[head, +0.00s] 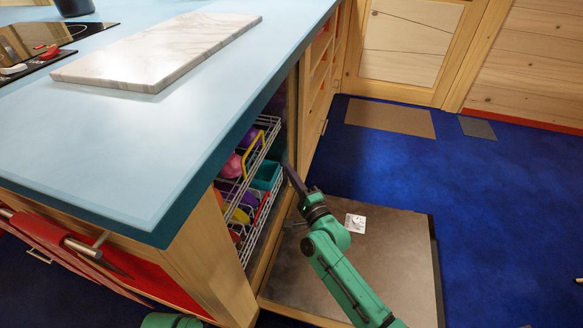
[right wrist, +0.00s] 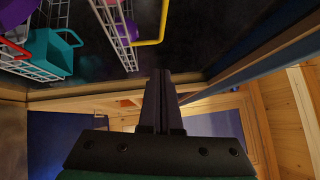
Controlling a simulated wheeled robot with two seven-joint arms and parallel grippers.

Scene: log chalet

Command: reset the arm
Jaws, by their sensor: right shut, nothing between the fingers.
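My right arm is green and comes in from the bottom right of the head view. Its dark right gripper (head: 289,170) points up and left, close to the open side of the counter cabinet. In the right wrist view the two fingers of the right gripper (right wrist: 161,76) lie together with nothing between them. Wire racks (head: 249,180) with coloured items stand in the cabinet, to the left of the fingers. In the wrist view they show at the upper left, and I see no contact with the gripper. My left gripper is not seen.
The blue counter (head: 190,115) carries a marble board (head: 160,48) and a dark cooktop (head: 30,48). A brown panel (head: 385,262) with a small white label extends beneath my right arm. Blue floor (head: 500,200) is open at the right. A teal bin (right wrist: 52,52) sits in the rack.

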